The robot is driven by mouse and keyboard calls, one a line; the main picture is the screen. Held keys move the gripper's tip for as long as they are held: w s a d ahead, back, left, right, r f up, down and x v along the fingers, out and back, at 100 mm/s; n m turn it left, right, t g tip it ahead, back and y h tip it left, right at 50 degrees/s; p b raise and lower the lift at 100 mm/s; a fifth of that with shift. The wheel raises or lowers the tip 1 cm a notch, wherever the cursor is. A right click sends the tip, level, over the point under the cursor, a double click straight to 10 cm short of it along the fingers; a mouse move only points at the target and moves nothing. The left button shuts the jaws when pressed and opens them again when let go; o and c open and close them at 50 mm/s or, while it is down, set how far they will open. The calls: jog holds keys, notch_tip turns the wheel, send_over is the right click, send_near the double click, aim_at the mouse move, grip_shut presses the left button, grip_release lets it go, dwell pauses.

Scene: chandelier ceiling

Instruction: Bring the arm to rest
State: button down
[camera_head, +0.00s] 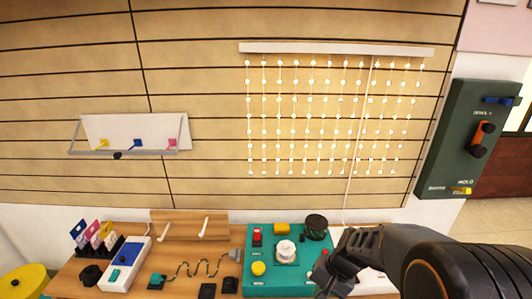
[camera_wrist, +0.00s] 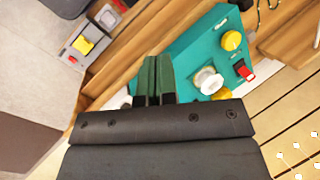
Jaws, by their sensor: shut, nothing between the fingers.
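My gripper (camera_head: 326,268) is at the lower right in the head view, in front of the right part of a teal panel (camera_head: 290,291). Its fingers also show in the wrist view (camera_wrist: 153,70), close together and parallel, with nothing seen between them. The arm reaches in from the right edge of the head view. In the wrist view the teal panel (camera_wrist: 188,50) lies beyond the fingers, apart from them as far as I can tell. The arm hides part of the table to the right of the panel.
The panel bears a white knob (camera_head: 286,251), a yellow button (camera_head: 258,268) and a red switch (camera_head: 257,237). A wooden table (camera_head: 190,266) holds several devices. A lit string curtain (camera_head: 330,115), a shelf (camera_head: 130,152) and a dark switch box (camera_head: 468,140) are on the wall.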

jog(key=s+d+r+n+t+h, duration=0.2)
jog(key=s+r+n+t+h, duration=0.1)
jog(key=r, duration=0.8)
jog(key=s+n+h, duration=0.1)
jog(key=s+n, duration=0.1)
jog(key=shift+s+r+t, duration=0.3)
jog(key=shift+r+t, duration=0.05)
jog(key=shift+t, duration=0.05)
jog(key=c, duration=1.8)
grip_release()
